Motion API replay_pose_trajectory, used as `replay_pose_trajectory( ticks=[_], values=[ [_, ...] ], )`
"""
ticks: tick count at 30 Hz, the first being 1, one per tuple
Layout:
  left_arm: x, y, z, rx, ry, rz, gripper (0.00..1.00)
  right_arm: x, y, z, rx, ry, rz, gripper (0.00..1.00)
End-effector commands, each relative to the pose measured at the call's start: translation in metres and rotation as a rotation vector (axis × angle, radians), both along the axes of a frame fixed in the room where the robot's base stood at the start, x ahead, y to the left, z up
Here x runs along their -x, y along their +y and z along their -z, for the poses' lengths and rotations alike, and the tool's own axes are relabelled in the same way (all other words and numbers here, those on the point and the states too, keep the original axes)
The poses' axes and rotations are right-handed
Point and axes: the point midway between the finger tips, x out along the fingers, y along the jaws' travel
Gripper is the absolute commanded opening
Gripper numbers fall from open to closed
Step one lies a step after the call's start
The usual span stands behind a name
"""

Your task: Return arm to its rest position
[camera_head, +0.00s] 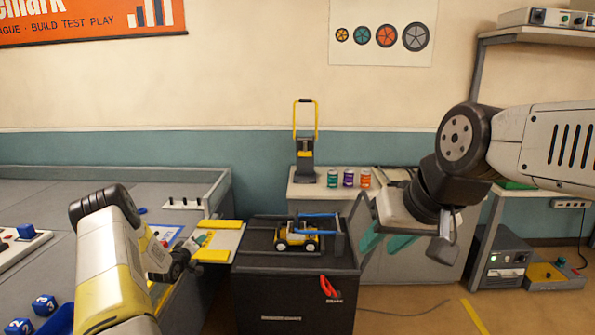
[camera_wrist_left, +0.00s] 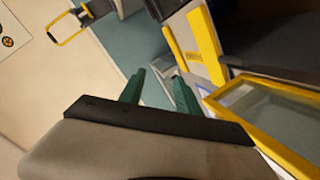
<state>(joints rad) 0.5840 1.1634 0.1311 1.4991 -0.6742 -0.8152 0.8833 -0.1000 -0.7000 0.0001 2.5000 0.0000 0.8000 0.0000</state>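My left arm, yellow and white, reaches in from the lower left. Its gripper (camera_head: 203,240) is beside the yellow-edged tray at the right end of the grey table. In the left wrist view the two green fingers (camera_wrist_left: 159,88) stand apart with nothing between them. My right arm comes in from the right, raised over the bench. Its gripper (camera_head: 384,242) points down to the left in front of the white-topped bench. Its green fingers look apart, and I see nothing held between them.
A toy car (camera_head: 297,236) with a blue bar sits on the dark cart (camera_head: 290,293). Three small jars (camera_head: 348,178) and a yellow-handled device (camera_head: 305,145) stand on the bench behind. Blue numbered cubes (camera_head: 44,305) lie at lower left. Floor at lower right is mostly open.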

Motion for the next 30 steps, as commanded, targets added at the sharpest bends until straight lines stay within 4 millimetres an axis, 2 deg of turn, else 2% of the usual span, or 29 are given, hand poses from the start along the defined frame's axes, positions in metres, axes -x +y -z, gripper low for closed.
replay_pose_trajectory(
  ticks=[1, 4, 7, 11, 14, 17, 21, 25, 30],
  values=[
    [-0.006, -0.007, -0.034, -0.049, 0.019, 0.012, 0.4, 0.0, 0.0, 0.0, 0.0, 0.0, 0.0, 0.36],
    [-0.006, -0.02, -0.085, -0.136, 0.079, 0.029, 0.4, 0.0, 0.0, 0.0, 0.0, 0.0, 0.0, 0.36],
    [0.003, -0.035, -0.134, -0.217, 0.136, 0.046, 0.4, 0.0, 0.0, 0.0, 0.0, 0.0, 0.0, 0.36],
    [0.026, -0.058, -0.196, -0.311, 0.207, 0.071, 0.4, 0.0, 0.0, 0.0, 0.0, 0.0, 0.0, 0.36],
    [0.054, -0.077, -0.238, -0.373, 0.262, 0.092, 0.4, 0.0, 0.0, 0.0, 0.0, 0.0, 0.0, 0.36],
    [0.088, -0.096, -0.277, -0.425, 0.313, 0.118, 0.4, 0.0, 0.0, 0.0, 0.0, 0.0, 0.0, 0.36],
    [0.147, -0.125, -0.321, -0.485, 0.381, 0.165, 0.4, 0.0, 0.0, 0.0, 0.0, 0.0, 0.0, 0.36],
    [0.211, -0.151, -0.35, -0.526, 0.44, 0.222, 0.4, 0.0, 0.0, 0.0, 0.0, 0.0, 0.0, 0.36],
    [0.302, -0.185, -0.371, -0.56, 0.505, 0.323, 0.4, 0.0, 0.0, 0.0, 0.0, 0.0, 0.0, 0.36]
  ],
)
